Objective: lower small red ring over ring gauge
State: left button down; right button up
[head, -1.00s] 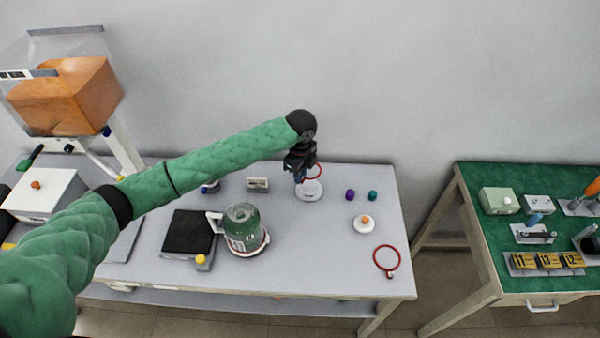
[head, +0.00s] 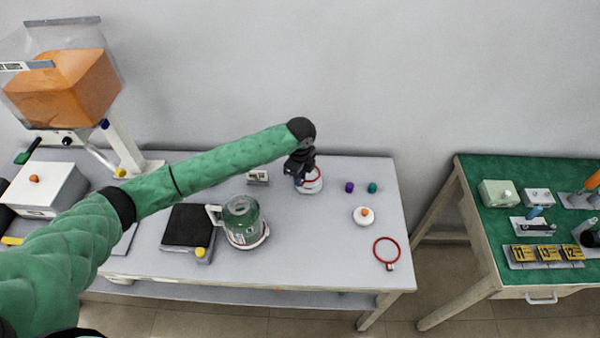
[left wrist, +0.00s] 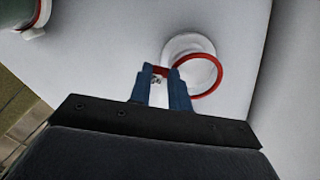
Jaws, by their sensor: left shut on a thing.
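My left gripper (head: 300,184) is shut on the small red ring (head: 317,180), low over the back of the grey table. In the left wrist view the blue fingers (left wrist: 165,85) pinch the tab of the ring (left wrist: 221,82). The white round ring gauge (head: 311,187) stands on the table right at the ring, partly hidden by the gripper. In the left wrist view the ring overlaps the gauge (left wrist: 184,42) but sits off its middle. I cannot tell whether the ring is around the gauge or still above it. My right gripper is not in view.
A larger red ring (head: 374,252) lies at the front right of the table. A white disc with an orange knob (head: 363,216) and purple (head: 349,187) and teal (head: 372,188) pieces stand to the right. A green-filled jug (head: 242,222) stands in front.

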pick_arm(q)
jog(key=shift+f, duration=0.35)
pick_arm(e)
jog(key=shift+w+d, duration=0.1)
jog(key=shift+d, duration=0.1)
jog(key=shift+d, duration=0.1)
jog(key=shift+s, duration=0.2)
pick_arm(q)
jog(key=shift+p, duration=0.35)
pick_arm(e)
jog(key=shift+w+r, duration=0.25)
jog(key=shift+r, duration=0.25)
pick_arm(q)
jog(key=shift+p, duration=0.3)
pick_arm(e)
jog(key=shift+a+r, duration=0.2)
